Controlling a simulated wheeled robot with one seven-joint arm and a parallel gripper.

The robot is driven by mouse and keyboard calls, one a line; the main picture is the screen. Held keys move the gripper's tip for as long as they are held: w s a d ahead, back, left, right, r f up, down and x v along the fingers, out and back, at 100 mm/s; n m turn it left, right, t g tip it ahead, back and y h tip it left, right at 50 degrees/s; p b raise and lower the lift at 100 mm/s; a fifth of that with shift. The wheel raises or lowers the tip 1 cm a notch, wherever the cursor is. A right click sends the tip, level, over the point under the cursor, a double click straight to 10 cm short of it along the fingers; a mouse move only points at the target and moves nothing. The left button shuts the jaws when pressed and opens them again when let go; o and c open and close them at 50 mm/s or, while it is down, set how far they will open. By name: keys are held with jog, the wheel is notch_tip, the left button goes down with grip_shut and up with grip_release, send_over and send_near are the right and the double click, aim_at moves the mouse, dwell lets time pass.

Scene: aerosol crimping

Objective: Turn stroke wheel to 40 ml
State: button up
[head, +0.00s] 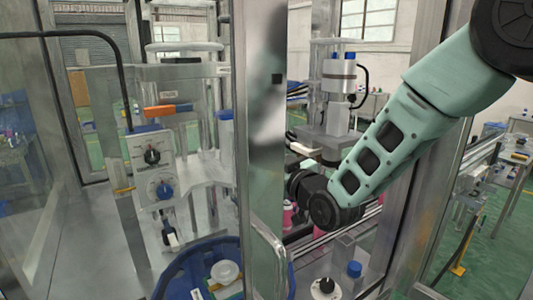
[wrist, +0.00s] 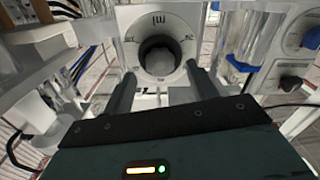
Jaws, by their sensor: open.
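In the wrist view a round white dial with a dark round knob at its centre, which I take to be the stroke wheel (wrist: 180,25), faces me just beyond the fingers. Dark marks run round its face, too small to read surely, so I cannot tell its setting. My gripper (wrist: 161,73) is open and empty. Its two dark fingers point at the dial, one at lower left and one at lower right of the knob; I cannot tell whether they touch it. In the head view the fingers and the wheel are hidden behind the metal post.
A panel with a blue knob (head: 164,191) and a black knob (head: 152,156) stands left of the post (head: 258,130). It also shows at the wrist view's right edge. A blue round bin (head: 172,273) is at the bottom. Clear posts and blue-capped parts crowd the dial's sides.

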jog(key=shift+x, duration=0.95)
jog(key=c, duration=1)
